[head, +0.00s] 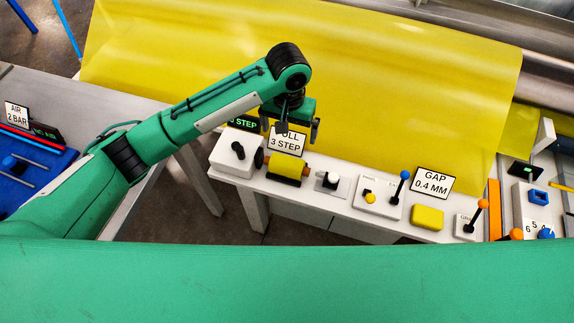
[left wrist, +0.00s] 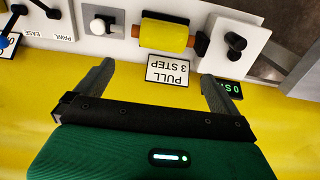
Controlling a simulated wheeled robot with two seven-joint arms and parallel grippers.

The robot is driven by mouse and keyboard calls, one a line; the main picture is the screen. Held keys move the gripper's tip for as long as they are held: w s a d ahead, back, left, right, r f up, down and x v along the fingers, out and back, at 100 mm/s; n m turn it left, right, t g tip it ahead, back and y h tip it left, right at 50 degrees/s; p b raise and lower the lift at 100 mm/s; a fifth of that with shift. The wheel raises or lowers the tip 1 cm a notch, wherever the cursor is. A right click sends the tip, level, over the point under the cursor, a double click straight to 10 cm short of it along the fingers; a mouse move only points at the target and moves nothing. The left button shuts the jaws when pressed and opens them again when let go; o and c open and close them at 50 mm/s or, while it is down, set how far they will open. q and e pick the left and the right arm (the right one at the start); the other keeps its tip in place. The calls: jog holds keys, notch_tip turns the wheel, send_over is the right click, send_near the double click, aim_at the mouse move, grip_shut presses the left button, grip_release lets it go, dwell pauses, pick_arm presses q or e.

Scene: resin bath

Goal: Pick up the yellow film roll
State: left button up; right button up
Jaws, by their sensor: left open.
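The yellow film roll (head: 291,166) lies on a dark holder on the white bench, just in front of the "PULL 3 STEP" sign (head: 286,141). It also shows in the left wrist view (left wrist: 165,35), at top centre, beyond the fingertips. My left gripper (head: 295,132) is open and empty, behind and above the roll in the head view. In the left wrist view its two fingers (left wrist: 158,80) stand wide apart, with the sign (left wrist: 168,71) between them. They look apart from the roll. My right gripper is not in view.
A white box with a black knob (head: 238,154) stands left of the roll, and a small switch (head: 330,181) right of it. A blue-knobbed lever (head: 403,177), a yellow block (head: 427,216) and the gap sign (head: 433,183) are farther right. A large yellow sheet (head: 300,60) hangs behind.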

pick_arm(q)
send_over(287, 161)
notch_tip(287, 161, down, 8)
jog(key=shift+d+f+p, duration=0.15)
jog(key=shift+f+p, duration=0.05)
jog(key=shift+p, duration=0.25)
notch_tip(287, 161, down, 5)
jog(key=shift+f+p, duration=0.1)
jog(key=shift+p, duration=0.55)
jog(key=c, duration=1.3)
jog(key=shift+o, duration=0.2)
